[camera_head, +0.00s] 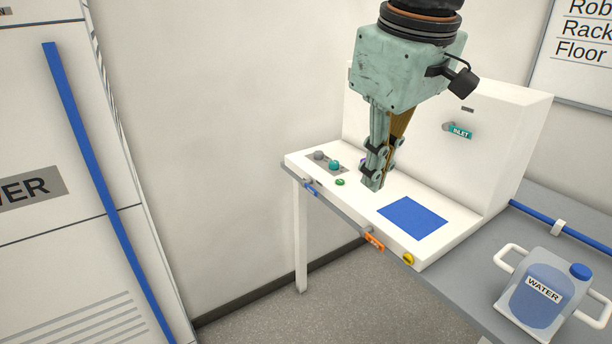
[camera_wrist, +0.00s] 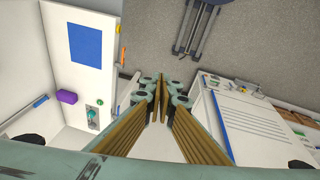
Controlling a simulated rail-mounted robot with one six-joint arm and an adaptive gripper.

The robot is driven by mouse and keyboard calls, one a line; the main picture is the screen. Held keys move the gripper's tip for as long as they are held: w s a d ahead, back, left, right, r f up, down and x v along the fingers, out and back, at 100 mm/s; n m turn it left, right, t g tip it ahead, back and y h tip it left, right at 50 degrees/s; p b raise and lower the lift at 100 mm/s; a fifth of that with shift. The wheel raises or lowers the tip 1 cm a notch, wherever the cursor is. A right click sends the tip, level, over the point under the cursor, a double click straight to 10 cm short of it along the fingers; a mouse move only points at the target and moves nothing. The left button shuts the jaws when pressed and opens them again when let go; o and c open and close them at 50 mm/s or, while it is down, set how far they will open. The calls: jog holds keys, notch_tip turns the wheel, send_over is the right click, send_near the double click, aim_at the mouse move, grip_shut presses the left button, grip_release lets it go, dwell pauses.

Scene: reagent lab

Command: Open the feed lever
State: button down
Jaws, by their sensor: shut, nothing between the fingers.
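A white bench machine (camera_head: 520,135) carries several controls, and I cannot read which one is the feed lever. On its left end a grey plate (camera_head: 341,171) bears a teal knob (camera_head: 335,165) and a grey knob (camera_head: 319,155); the plate's teal knob also shows in the wrist view (camera_wrist: 92,114). A handle with a teal INLET label (camera_head: 460,131) is on the upright back panel. A blue piece (camera_head: 311,190) and an orange-labelled piece (camera_head: 374,241) sit along the front edge. My gripper (camera_head: 373,186) is shut and empty, pointing down above the machine's deck, apart from these controls.
A purple block (camera_wrist: 67,97) stands near the knobs. A water jug (camera_head: 540,293) stands right on the grey bench. A tall white cabinet (camera_head: 60,215) is left, with open floor between.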

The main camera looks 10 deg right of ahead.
jog(key=w+r+n+p, duration=0.2)
jog(key=w+n+p, duration=0.15)
jog(key=w, duration=1.05)
jog(key=n+g+p, duration=0.3)
jog(key=n+p, duration=0.7)
jog(key=n, duration=0.3)
send_over(312, 181)
jog(key=s+a, duration=0.1)
jog(key=s, duration=0.4)
notch_tip(312, 181, down, 19)
jog(key=shift+s, duration=0.2)
jog(key=shift+a+f, duration=0.1)
jog(key=shift+f, duration=6.9)
